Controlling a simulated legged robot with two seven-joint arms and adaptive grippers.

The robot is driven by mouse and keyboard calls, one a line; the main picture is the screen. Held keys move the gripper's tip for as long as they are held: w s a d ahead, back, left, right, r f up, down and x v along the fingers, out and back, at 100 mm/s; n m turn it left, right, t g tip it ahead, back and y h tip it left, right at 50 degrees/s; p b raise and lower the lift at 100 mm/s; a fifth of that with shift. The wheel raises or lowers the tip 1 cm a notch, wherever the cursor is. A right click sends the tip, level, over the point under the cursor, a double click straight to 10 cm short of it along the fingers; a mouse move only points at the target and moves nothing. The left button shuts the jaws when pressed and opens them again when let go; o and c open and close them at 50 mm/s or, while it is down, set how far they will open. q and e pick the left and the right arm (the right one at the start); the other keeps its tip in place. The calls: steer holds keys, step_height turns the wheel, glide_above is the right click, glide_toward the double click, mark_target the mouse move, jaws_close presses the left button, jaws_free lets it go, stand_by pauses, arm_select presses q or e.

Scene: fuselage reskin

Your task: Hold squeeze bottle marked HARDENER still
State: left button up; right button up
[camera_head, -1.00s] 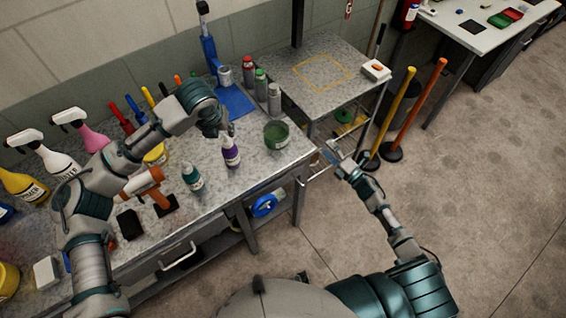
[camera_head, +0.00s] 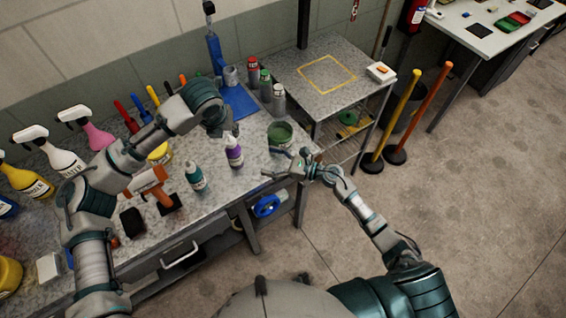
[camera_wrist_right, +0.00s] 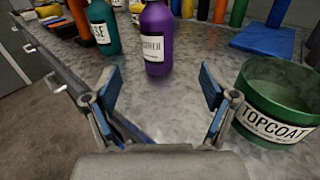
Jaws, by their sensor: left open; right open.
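The purple squeeze bottle (camera_head: 234,154) stands upright on the workbench; its partly legible label in the right wrist view (camera_wrist_right: 156,45) ends in letters like "ENER". My left gripper (camera_head: 228,132) is open at the top of the purple bottle; whether it touches the bottle I cannot tell. My right gripper (camera_head: 270,162) is open and empty, just right of the bottle. In the right wrist view its two blue-padded fingers (camera_wrist_right: 158,88) are spread, with the purple bottle beyond and between them, apart from both.
A teal bottle (camera_head: 195,177) stands left of the purple one. A green TOPCOAT tub (camera_wrist_right: 275,105) stands close to my right gripper's right finger. An orange-handled tool (camera_head: 158,186) lies further left. The workbench (camera_head: 222,190) is bare in front of the purple bottle.

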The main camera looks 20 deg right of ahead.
mark_target(241, 155)
steer(key=x, duration=1.1)
steer(key=shift+s+a+r, duration=0.1)
steer(key=shift+a+r, duration=0.05)
steer(key=shift+a, duration=0.3)
steer(key=shift+w+a, duration=0.3)
steer(key=shift+w+d, duration=0.1)
steer(key=shift+d, duration=0.1)
steer(key=shift+a, duration=0.35)
steer(key=c, duration=1.3)
steer(key=o, duration=0.6)
steer(key=shift+a, duration=0.1)
steer(key=c, duration=0.4)
steer(key=shift+c, duration=1.4)
steer(key=shift+d, duration=0.25)
steer(key=shift+d, duration=0.15)
